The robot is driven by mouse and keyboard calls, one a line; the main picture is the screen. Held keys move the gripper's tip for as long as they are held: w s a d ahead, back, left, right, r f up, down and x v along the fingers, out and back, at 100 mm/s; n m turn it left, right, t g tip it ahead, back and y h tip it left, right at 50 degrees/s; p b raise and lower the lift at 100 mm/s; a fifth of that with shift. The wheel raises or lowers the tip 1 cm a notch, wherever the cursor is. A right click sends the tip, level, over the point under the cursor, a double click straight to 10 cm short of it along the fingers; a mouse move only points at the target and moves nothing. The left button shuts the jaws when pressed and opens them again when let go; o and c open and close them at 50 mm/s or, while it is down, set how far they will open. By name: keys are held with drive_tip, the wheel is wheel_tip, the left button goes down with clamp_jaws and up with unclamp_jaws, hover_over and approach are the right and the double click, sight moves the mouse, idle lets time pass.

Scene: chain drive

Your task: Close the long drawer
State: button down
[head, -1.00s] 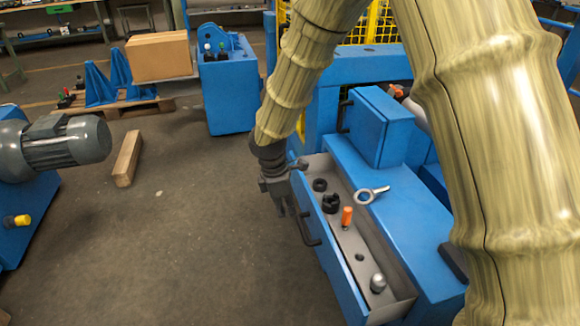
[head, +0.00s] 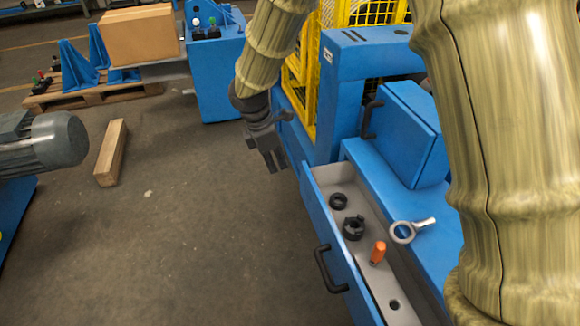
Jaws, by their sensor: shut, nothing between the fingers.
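The long drawer (head: 331,226) is a blue-fronted, grey-lined drawer at the lower right of the head view. It stands pulled out from the blue machine body (head: 360,160), with a black bar handle (head: 328,270) on its front. Its near end runs out of the frame. My gripper (head: 275,166) is shut and empty. In the picture it is above and left of the drawer's far end, apart from the handle. Inside the drawer lie two black round parts (head: 353,228) and (head: 339,201), an orange-handled piece (head: 378,251) and a small dark piece (head: 394,305).
A metal eye bolt (head: 403,232) lies on the ledge beside the drawer. A blue cabinet (head: 405,130) and yellow fence (head: 300,60) stand behind. A wooden beam (head: 111,152) lies on the floor at left, near a grey motor (head: 45,139). The floor before the drawer is clear.

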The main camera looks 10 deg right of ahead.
drive_tip(key=d+f+b, duration=0.2)
drive_tip(key=d+f, duration=0.4)
drive_tip(key=f, duration=0.3)
drive_tip(key=shift+d+f, duration=0.2)
drive_tip(key=shift+d, duration=0.1)
